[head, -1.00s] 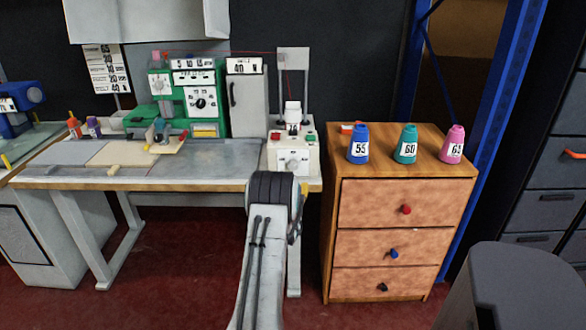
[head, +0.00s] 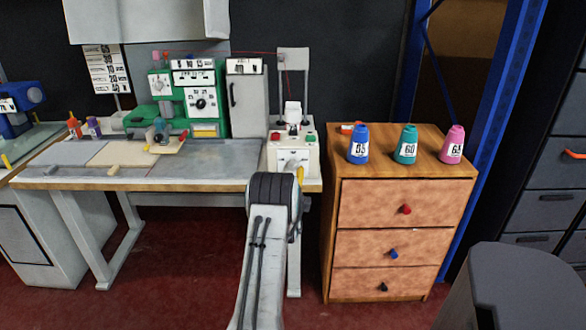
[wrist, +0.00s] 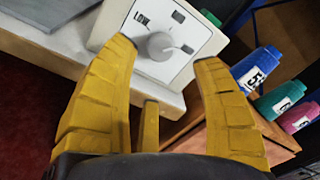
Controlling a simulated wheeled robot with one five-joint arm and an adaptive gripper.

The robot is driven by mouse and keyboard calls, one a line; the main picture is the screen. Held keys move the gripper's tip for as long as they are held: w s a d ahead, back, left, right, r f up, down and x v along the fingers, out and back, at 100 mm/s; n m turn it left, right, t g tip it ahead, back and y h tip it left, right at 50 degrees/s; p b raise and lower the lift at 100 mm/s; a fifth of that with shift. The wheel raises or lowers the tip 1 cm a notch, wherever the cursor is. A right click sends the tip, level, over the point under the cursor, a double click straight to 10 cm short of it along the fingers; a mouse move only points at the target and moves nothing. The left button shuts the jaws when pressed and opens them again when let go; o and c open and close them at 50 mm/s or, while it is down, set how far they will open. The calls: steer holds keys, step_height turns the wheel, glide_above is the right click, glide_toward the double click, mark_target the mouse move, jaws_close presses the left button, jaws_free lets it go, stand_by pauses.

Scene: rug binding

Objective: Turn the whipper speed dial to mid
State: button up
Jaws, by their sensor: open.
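The whipper speed dial (wrist: 158,46) is a round grey knob on a white panel (wrist: 205,42) in the wrist view. A "LOW" label is at its upper left; two other dark labels, above right and at right, are unreadable. I cannot tell surely where the knob points. My gripper (wrist: 164,58) is open and empty, its yellow fingers spread either side of the dial in the picture, apart from it. In the head view the white whipper box (head: 307,152) stands at the table's right end, and my arm partly hides its front.
A wooden drawer cabinet (head: 345,250) stands right of the table, carrying a blue cone (head: 358,145), a teal cone (head: 405,145) and a pink cone (head: 452,144). A green machine (head: 212,112) and grey cabinet (head: 247,100) stand left of the box.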

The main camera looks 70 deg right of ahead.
mark_target(293, 168)
steer(key=shift+p+x, duration=0.3)
steer(key=shift+x, duration=3.05)
steer(key=shift+d, duration=0.1)
steer(key=c, duration=1.2)
steer(key=shift+f+b, duration=0.1)
steer(key=shift+b, duration=0.3)
jaws_close()
